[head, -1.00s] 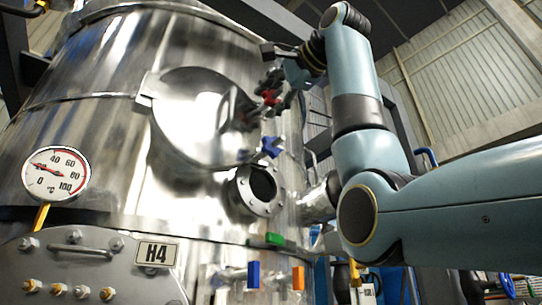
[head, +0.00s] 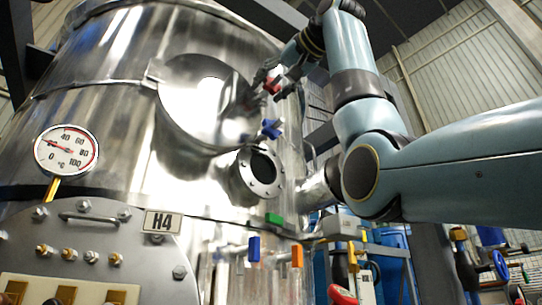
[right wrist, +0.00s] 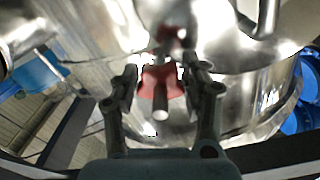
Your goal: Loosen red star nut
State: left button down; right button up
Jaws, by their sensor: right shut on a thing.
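The red star nut (right wrist: 158,82) sits between the two fingers of my right gripper (right wrist: 160,85) in the right wrist view, with a metal stud end in front of it. The fingers close on it from both sides. In the head view the red star nut (head: 271,85) shows small at the right edge of the round steel hatch (head: 203,98). My right gripper (head: 272,82) is there at the nut, partly hiding it. My left gripper is not in view.
A blue star-shaped knob (head: 271,129) and an open flanged port (head: 262,172) are below the hatch. Green (head: 274,219), blue (head: 254,249) and orange (head: 297,256) valve handles stick out lower down. A dial thermometer (head: 66,150) is at the left.

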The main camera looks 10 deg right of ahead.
jog(key=n+b, duration=0.1)
jog(key=n, duration=0.3)
jog(key=shift+f+n, duration=0.15)
jog(key=shift+n, duration=0.15)
jog(key=n, duration=0.3)
jog(key=shift+n+b, duration=0.3)
jog(key=shift+b, duration=0.1)
jog(key=n, duration=0.4)
jog(key=shift+b, duration=0.35)
jog(key=n, duration=0.9)
jog(key=shift+w+n+b, duration=0.1)
jog(key=shift+n+b, duration=0.2)
jog(key=shift+b, duration=0.1)
jog(key=n, duration=0.4)
jog(key=shift+n, duration=0.3)
jog(key=n, duration=0.4)
jog(key=shift+n, duration=2.5)
